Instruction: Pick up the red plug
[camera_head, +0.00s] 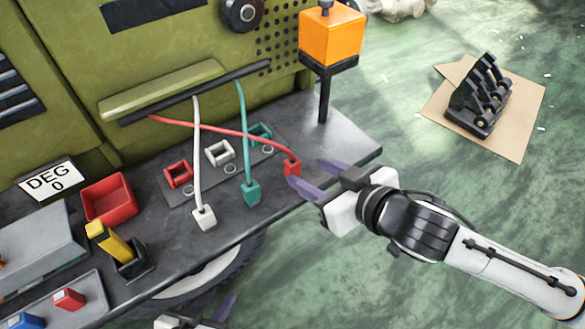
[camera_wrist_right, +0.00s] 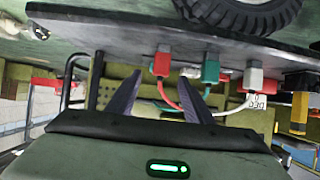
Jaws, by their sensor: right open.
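The red plug (camera_head: 292,168) is at the right part of the dark bench, on the end of a red cable. My right gripper (camera_head: 310,177) is open, its purple fingertips just right of and close to the plug. In the right wrist view the red plug (camera_wrist_right: 161,63) appears beyond and between the open fingers (camera_wrist_right: 158,82); nothing is held. My left gripper (camera_head: 208,314) shows only partly at the bottom edge, so its opening is unclear.
A white plug (camera_head: 204,217) and a green plug (camera_head: 252,193) lie left of the red one. Red (camera_head: 178,174), white (camera_head: 219,153) and green (camera_head: 260,135) sockets are behind. An orange lamp (camera_head: 331,37) stands at the back.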

